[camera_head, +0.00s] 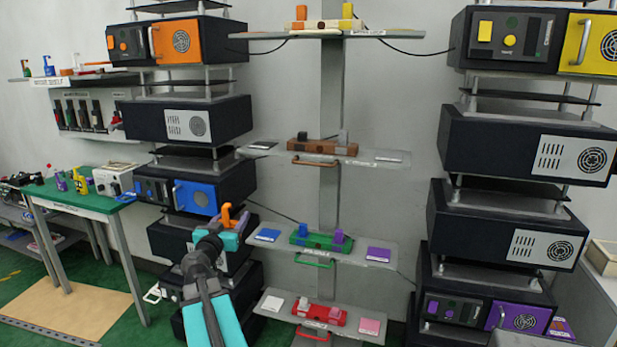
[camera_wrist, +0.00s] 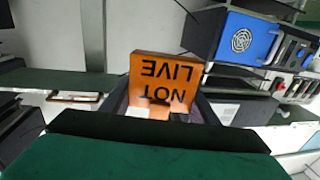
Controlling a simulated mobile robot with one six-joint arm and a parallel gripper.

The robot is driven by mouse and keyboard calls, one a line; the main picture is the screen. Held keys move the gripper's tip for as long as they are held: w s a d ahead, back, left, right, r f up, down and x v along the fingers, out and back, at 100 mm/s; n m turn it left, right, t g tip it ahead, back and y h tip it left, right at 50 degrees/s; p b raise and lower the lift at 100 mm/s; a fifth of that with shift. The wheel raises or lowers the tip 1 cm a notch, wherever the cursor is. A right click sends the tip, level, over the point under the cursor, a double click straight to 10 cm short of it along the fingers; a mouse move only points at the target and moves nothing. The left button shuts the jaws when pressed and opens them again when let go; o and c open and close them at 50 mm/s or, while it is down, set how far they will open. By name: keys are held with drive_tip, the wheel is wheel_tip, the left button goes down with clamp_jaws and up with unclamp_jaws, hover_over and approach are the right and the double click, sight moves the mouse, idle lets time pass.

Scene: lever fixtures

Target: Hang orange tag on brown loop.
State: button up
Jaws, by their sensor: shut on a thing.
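The orange tag (camera_head: 230,213) is held upright in my gripper (camera_head: 228,236), left of the shelf column in the head view. In the wrist view the tag (camera_wrist: 158,78) faces the camera, with "NOT LIVE" upside down, and its lower part sits between the jaws. The brown loop (camera_head: 316,163) is a wide handle-like bar under the front edge of the second shelf, above and right of my gripper and apart from the tag. A brownish loop (camera_wrist: 75,98) shows at left in the wrist view and looks like the same one.
A green loop (camera_head: 314,262) hangs under the shelf (camera_head: 380,252) right of my gripper, with a red fixture (camera_head: 320,312) below. Black equipment boxes (camera_head: 190,118) are stacked close behind on the left. Open space lies before the brown-loop shelf (camera_head: 350,158).

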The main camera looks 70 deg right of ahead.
drive_tip(key=s+d+r+m+g+p, duration=0.1)
drive_tip(key=s+d+r, duration=0.4)
drive_tip(key=s, duration=0.5)
drive_tip(key=s+d+r+g+p, duration=0.1)
drive_tip(key=s+d+r, duration=0.5)
drive_tip(key=s+d, duration=0.2)
drive_tip(key=s, duration=0.2)
drive_tip(key=shift+s+d+r+m+g, duration=0.2)
drive_tip(key=shift+s+d+m+g, duration=0.15)
drive_tip(key=shift+m+g, duration=0.05)
drive_tip(key=shift+d+p, duration=0.2)
drive_tip(key=shift+p, duration=0.1)
drive_tip(key=d+f+p, duration=0.1)
drive_tip(key=d+p, duration=0.1)
drive_tip(key=d, duration=0.5)
drive_tip(key=shift+w+d, duration=0.25)
drive_tip(key=shift+f, duration=0.25)
drive_tip(key=o, duration=1.1)
